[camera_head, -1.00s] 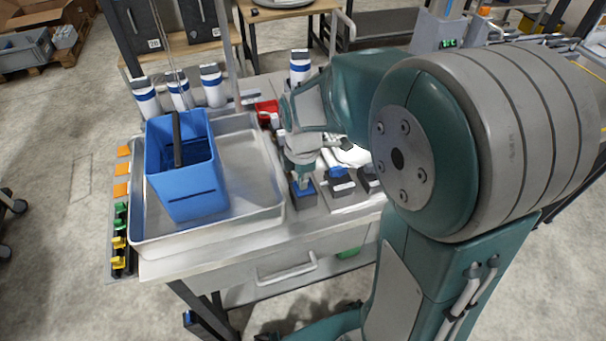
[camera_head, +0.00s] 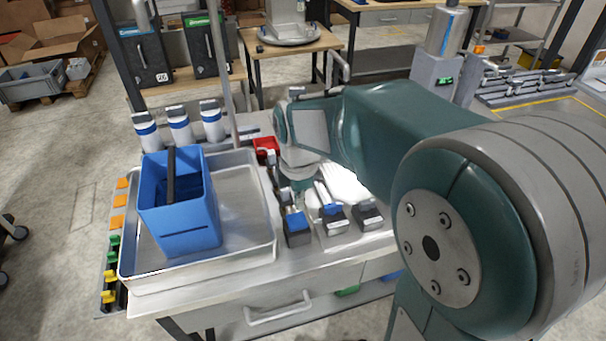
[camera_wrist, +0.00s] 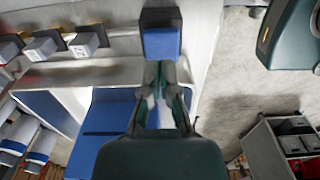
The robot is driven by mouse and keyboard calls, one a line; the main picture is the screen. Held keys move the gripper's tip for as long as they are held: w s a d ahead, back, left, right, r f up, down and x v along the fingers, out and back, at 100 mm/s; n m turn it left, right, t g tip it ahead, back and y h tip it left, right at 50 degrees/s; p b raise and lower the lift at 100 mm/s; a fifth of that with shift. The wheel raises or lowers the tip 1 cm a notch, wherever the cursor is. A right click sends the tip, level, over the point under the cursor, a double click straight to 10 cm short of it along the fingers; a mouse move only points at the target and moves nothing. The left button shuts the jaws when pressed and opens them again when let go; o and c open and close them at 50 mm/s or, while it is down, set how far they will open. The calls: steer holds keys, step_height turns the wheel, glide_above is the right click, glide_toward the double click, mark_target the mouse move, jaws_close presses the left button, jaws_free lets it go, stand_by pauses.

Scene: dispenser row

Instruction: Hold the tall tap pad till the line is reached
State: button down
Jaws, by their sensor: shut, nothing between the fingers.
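A dark block with a blue pad (camera_head: 296,222) stands at the front of the bench, right of the tray; it shows in the wrist view (camera_wrist: 161,43). My gripper (camera_head: 287,197) is shut and empty beside this pad; in the wrist view its fingertips (camera_wrist: 162,68) point at the pad's near edge. I cannot tell whether they touch it. A blue bucket (camera_head: 178,225) with a dark line on its front stands in the metal tray (camera_head: 245,240). Its liquid level is not visible. A tall thin pole (camera_head: 226,75) rises behind the tray.
Two more dark blocks, one blue-topped (camera_head: 333,217) and one grey-topped (camera_head: 369,213), stand right of the pad. White bottles (camera_head: 180,126) line the back of the bench. A red bin (camera_head: 264,146) is behind my gripper. Coloured clips (camera_head: 109,275) line the left edge.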

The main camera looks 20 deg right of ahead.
mark_target(296, 222)
step_height(296, 222, up, 8)
steer(key=a, duration=0.1)
steer(key=shift+a, duration=0.15)
stand_by(0.6)
steer(key=shift+w, duration=0.1)
steer(key=shift+d, duration=0.35)
steer(key=shift+a+r, duration=0.1)
steer(key=s+d+m+t, duration=0.1)
steer(key=s+m+t, duration=0.4)
steer(key=s+m, duration=1)
steer(key=m, duration=0.3)
steer(key=shift+d+f+t, duration=0.25)
steer(key=shift+d+t, duration=0.05)
steer(key=shift+d, duration=0.05)
